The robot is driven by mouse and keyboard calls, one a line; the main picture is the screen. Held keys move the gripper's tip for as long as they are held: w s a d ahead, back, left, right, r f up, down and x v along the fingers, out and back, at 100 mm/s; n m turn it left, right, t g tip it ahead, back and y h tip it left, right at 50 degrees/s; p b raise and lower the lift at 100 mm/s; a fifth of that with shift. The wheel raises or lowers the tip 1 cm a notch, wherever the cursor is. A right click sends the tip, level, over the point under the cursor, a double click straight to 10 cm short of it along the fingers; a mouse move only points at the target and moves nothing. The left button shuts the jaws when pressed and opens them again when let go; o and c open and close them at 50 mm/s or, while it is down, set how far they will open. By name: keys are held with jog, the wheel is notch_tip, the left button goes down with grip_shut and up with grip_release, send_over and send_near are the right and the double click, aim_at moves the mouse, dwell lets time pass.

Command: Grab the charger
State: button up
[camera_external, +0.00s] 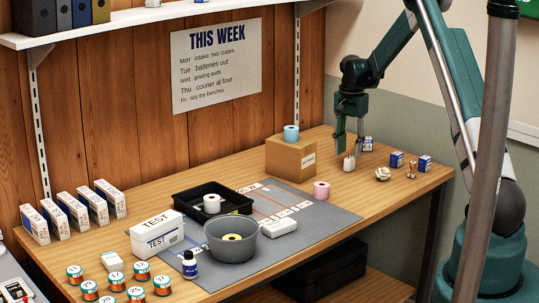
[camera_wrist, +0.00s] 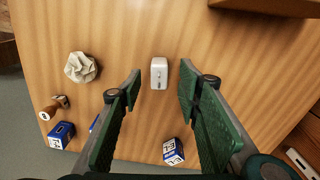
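The charger, a small white block (camera_wrist: 159,73), stands or lies on the bare wooden table and shows small dark marks on its face. It also shows in the external view (camera_external: 349,163), low between my fingertips. My gripper (camera_external: 349,150) points down over it at the right part of the table. In the wrist view the two green fingers (camera_wrist: 160,80) are open, one on each side of the charger, with a gap of wood visible on both sides. I cannot tell how far the fingertips are above the table.
A crumpled paper ball (camera_wrist: 81,67), a brass-coloured piece (camera_wrist: 54,108) and blue-white boxes (camera_wrist: 173,151) lie near.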

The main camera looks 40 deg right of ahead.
aim_at(349, 158)
jog(key=shift+f, duration=0.1)
jog(key=shift+f+b, duration=0.45)
jog(key=shift+f, duration=2.05)
jog(key=shift+c, duration=0.7)
jog(key=c, duration=0.8)
